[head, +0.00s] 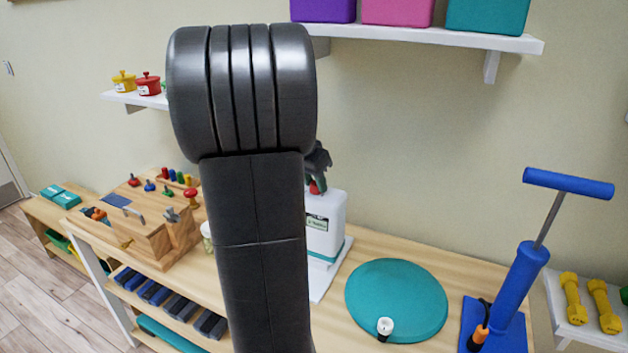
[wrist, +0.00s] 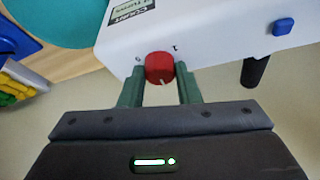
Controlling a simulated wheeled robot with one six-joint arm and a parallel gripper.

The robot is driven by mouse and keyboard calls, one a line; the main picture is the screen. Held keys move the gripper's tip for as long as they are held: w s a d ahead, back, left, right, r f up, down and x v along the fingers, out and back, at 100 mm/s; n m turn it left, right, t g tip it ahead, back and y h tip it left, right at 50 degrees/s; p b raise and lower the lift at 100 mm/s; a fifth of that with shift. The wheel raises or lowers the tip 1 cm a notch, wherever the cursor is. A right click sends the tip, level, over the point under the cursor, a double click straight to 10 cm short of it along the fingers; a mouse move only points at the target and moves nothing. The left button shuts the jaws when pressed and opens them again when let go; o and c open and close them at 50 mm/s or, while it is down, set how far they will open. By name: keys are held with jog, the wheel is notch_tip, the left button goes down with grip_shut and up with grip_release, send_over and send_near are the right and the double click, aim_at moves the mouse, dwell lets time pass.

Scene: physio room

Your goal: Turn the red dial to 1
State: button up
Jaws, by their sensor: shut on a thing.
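The red dial (wrist: 159,67) sits on the white machine (wrist: 215,35) in the wrist view. A mark like a 0 is at its upper left and a 1 at its upper right. A small pale line shows on the dial's lower edge; I cannot tell which mark it indicates. My gripper (wrist: 160,76) is shut on the dial, one green finger on each side. In the head view a bit of the red dial (head: 314,188) shows under my gripper at the top of the white machine (head: 325,218). My arm hides much of that area.
A teal disc (head: 396,295) with a small white-topped item lies right of the machine. A blue pump (head: 520,285) stands further right, near yellow dumbbells (head: 604,306). A wooden peg box (head: 150,235) is at left. A shelf (head: 430,36) with bins hangs above.

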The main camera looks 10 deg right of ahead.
jog(key=shift+n, duration=0.4)
jog(key=n, duration=0.2)
jog(key=n+t+y+p, duration=0.1)
jog(key=n+y, duration=0.1)
jog(key=n, duration=0.1)
jog(key=shift+s+d+r+n+t+p, duration=0.1)
jog(key=shift+s+d+n+t+p, duration=0.05)
jog(key=shift+d+n+t+p, duration=0.2)
jog(key=n+y+p, duration=0.1)
jog(key=n+y, duration=0.1)
jog(key=n, duration=0.3)
jog(key=shift+d, duration=0.15)
jog(key=n, duration=0.2)
jog(key=n+y, duration=0.1)
jog(key=n, duration=0.1)
jog(key=n+g+y, duration=0.1)
jog(key=n, duration=0.1)
jog(key=shift+w+d+n, duration=0.2)
jog(key=shift+d+n, duration=0.05)
jog(key=shift+n, duration=0.1)
jog(key=n+g, duration=0.1)
jog(key=n, duration=0.1)
jog(key=n+g+y, duration=0.1)
jog(key=n, duration=0.2)
jog(key=shift+w+n+y, duration=0.1)
jog(key=shift+n+y, duration=0.2)
jog(key=o, duration=1)
jog(key=shift+d, duration=0.1)
